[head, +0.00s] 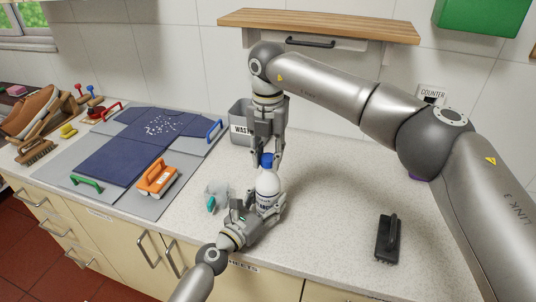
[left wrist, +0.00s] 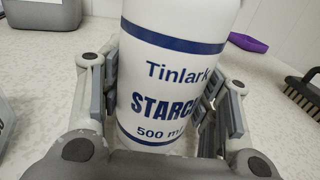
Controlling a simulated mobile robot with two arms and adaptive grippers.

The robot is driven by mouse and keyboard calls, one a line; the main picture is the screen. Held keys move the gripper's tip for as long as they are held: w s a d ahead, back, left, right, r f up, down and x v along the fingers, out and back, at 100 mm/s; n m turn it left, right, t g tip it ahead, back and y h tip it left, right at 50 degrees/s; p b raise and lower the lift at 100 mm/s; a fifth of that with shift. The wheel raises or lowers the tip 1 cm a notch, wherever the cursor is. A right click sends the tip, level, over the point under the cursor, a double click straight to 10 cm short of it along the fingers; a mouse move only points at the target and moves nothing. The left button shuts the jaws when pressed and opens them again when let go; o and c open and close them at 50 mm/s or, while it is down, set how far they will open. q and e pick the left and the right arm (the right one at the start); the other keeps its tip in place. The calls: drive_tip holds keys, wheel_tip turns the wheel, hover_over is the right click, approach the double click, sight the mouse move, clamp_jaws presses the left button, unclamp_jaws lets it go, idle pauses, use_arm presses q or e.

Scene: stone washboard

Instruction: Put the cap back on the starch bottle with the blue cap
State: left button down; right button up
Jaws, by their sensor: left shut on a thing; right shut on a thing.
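The white starch bottle (head: 268,188) stands upright near the counter's front edge in the head view. Its label reads "Tinlark STARCH 500 mL" in the left wrist view (left wrist: 165,85). My left gripper (head: 256,208) is shut around the bottle's lower body, with a finger on each side. The blue cap (head: 267,160) is at the bottle's top. My right gripper (head: 267,152) comes from above and is shut on the cap. The cap looks in line with the bottle neck; I cannot tell whether it is seated or threaded. The bottle's top is outside the left wrist view.
A grey waste bin (head: 241,128) stands behind the bottle. A clear container (head: 216,194) with a teal item is to its left. A black brush (head: 388,238) lies to the right. The counter's middle right is clear.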

drive_tip(key=o, duration=1.2)
drive_tip(key=shift+r, duration=0.1)
wheel_tip(320, 180, up, 12)
drive_tip(key=shift+f, duration=0.1)
use_arm(q)
drive_tip(key=shift+c, duration=2.1)
unclamp_jaws()
drive_tip(key=shift+s+a, duration=0.1)
drive_tip(key=v, duration=1.1)
drive_tip(key=shift+s+a, duration=0.2)
drive_tip(key=shift+s, duration=0.15)
drive_tip(key=shift+s, duration=0.1)
